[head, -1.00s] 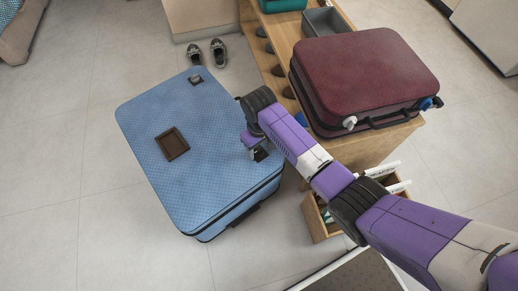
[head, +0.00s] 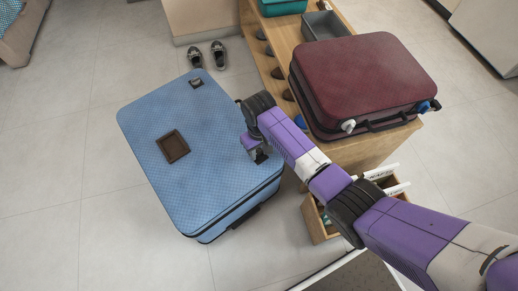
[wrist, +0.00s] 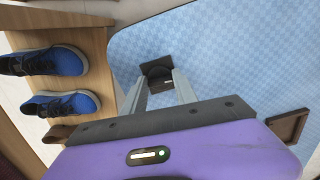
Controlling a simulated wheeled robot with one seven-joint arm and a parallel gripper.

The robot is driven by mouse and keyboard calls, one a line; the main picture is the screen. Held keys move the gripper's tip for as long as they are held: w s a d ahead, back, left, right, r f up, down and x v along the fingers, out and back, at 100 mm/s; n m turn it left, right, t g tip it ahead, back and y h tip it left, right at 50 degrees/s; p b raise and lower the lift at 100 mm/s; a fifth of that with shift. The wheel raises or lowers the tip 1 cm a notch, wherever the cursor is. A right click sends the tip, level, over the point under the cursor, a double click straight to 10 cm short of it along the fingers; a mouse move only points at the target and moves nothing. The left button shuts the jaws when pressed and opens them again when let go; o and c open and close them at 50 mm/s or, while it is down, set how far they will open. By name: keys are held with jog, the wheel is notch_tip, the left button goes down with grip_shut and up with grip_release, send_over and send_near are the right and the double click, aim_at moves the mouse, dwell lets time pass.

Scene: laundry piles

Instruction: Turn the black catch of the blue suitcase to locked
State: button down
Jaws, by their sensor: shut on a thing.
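The blue suitcase (head: 205,170) lies flat on the floor and also fills the back of the wrist view (wrist: 230,60). A black catch (wrist: 157,70) is on its top near one edge; in the head view my arm largely covers it. My gripper (wrist: 159,82) reaches down over that edge and is shut on this catch, one grey finger on each side. The catch has a dark square base and a round knob with a small pale mark. Whether it stands at locked cannot be told. Another dark fitting (head: 196,83) is at the suitcase's far corner.
A brown square tray (head: 172,146) lies on the suitcase, also in the wrist view (wrist: 287,126). A wooden bench (head: 272,50) beside it bears a dark red suitcase (head: 365,75). Blue shoes (wrist: 62,104) are near my gripper. Grey shoes (head: 207,55) stand on the floor; floor at left is free.

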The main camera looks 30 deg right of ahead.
jog(key=m+p, duration=0.2)
jog(key=m, duration=0.1)
jog(key=shift+a+r+p, duration=0.1)
jog(key=shift+r+p, duration=0.1)
jog(key=shift+p, duration=0.1)
jog(key=m+p, duration=0.2)
jog(key=m, duration=0.3)
jog(key=shift+f, duration=0.1)
jog(key=m+p, duration=0.1)
jog(key=m, duration=0.3)
jog(key=shift+w, duration=0.1)
jog(key=m+p, duration=0.1)
jog(key=m, duration=0.3)
jog(key=shift+f+m, duration=0.1)
jog(key=shift+m, duration=0.2)
jog(key=c, duration=1)
grip_release()
jog(key=shift+o, duration=0.2)
